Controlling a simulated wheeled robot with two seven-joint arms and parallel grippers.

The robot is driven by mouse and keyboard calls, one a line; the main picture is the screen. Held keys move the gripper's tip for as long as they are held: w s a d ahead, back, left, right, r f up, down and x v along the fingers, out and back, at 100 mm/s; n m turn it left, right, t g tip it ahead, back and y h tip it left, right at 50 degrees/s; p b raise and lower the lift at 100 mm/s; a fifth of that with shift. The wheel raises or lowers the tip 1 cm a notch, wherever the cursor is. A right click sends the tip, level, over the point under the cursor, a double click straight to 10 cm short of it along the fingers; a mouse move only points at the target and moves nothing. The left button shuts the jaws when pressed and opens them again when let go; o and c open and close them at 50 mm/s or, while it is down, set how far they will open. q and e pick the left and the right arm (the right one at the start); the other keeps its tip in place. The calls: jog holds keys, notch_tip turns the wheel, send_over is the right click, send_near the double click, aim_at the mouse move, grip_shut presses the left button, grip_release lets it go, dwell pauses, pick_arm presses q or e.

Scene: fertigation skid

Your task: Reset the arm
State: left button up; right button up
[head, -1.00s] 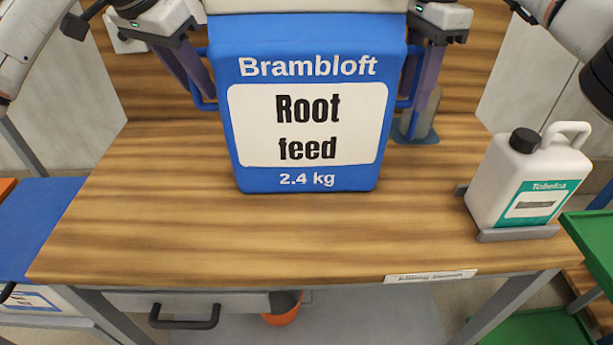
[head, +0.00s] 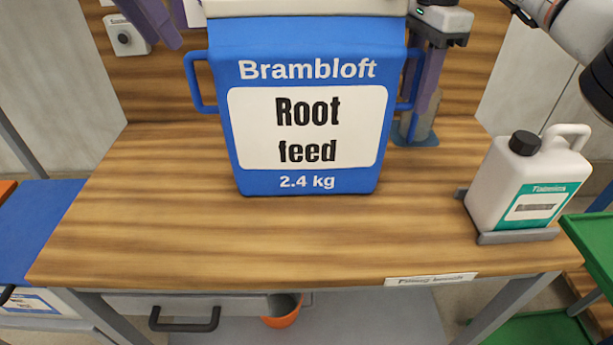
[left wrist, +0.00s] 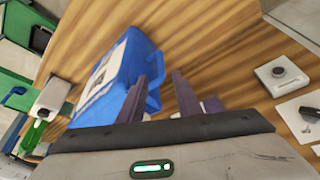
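A blue Brambloft Root feed container (head: 307,185) stands upright on the wooden bench, a handle on each side. It also shows in the left wrist view (left wrist: 125,75). My left gripper (head: 165,40) is up and left of the left handle (head: 196,85), apart from it. In the left wrist view its two purple fingers (left wrist: 167,76) stand apart with nothing between them. My right gripper (head: 422,120) is at the container's right handle (head: 413,85), fingers pointing down. Whether it closes on the handle cannot be made out.
A white jug (head: 520,180) with a black cap sits in a grey holder at the bench's right. A grey box with a black knob (head: 127,38) is on the back panel near my left gripper. The bench (head: 200,240) is clear in front. A green tray (head: 590,240) is at far right.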

pick_arm(q)
jog(key=shift+s+r, duration=0.15)
jog(key=shift+r, duration=0.15)
jog(key=shift+a, duration=0.15)
